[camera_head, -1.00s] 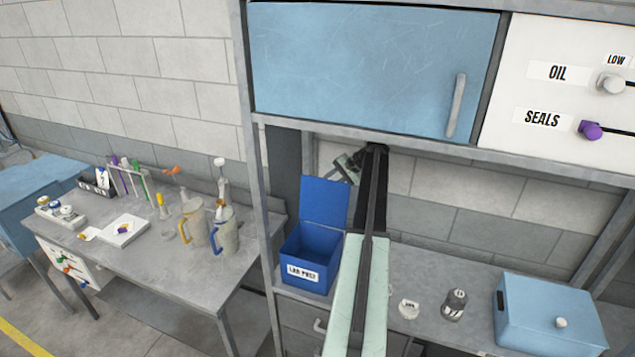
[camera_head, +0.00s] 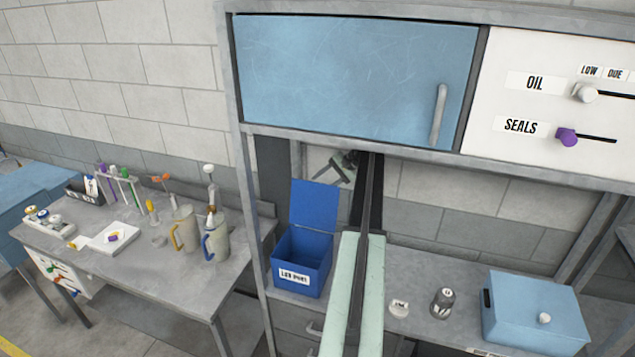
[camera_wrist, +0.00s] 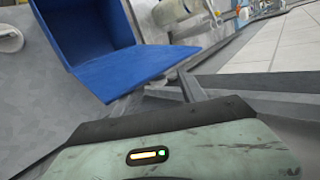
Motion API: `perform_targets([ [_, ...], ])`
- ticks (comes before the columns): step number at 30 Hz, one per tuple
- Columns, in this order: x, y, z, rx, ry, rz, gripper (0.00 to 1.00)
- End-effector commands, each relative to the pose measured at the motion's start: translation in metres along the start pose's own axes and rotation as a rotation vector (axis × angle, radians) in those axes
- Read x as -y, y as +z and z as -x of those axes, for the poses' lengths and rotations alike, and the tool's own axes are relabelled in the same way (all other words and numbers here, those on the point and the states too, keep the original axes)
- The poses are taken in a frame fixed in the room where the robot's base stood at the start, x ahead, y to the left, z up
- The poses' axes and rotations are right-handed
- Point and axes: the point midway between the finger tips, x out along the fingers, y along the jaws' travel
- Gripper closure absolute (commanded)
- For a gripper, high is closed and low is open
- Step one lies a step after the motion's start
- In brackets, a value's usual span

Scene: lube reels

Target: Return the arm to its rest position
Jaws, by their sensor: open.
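My arm reaches forward over the bench, under the blue wall cabinet. My gripper (camera_head: 336,172) is at its far end, small and partly hidden by the dark arm link, in front of the back wall and right of the raised lid of the blue box. It looks open and nothing shows between its fingers. In the wrist view the grey finger parts of my gripper (camera_wrist: 178,90) stick out past my pale green wrist housing, with the blue box lid in view beyond them.
The open blue box (camera_head: 302,265) stands left of my arm. A small white-lidded jar (camera_head: 398,308), a dark bottle (camera_head: 443,303) and a closed light-blue box (camera_head: 535,310) stand right of it. The blue cabinet (camera_head: 350,80) hangs above. Mugs (camera_head: 215,238) stand on the left table.

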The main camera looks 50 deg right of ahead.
Motion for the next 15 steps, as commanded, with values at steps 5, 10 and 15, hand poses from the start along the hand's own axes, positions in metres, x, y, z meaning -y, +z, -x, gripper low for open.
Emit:
perform_targets([
  [5,0.005,0.0,0.035,0.0,-0.001,-0.002,0.52],
  [10,0.001,-0.001,0.036,0.0,-0.001,-0.001,0.52],
  [15,0.001,-0.001,0.035,0.0,-0.001,-0.001,0.52],
])
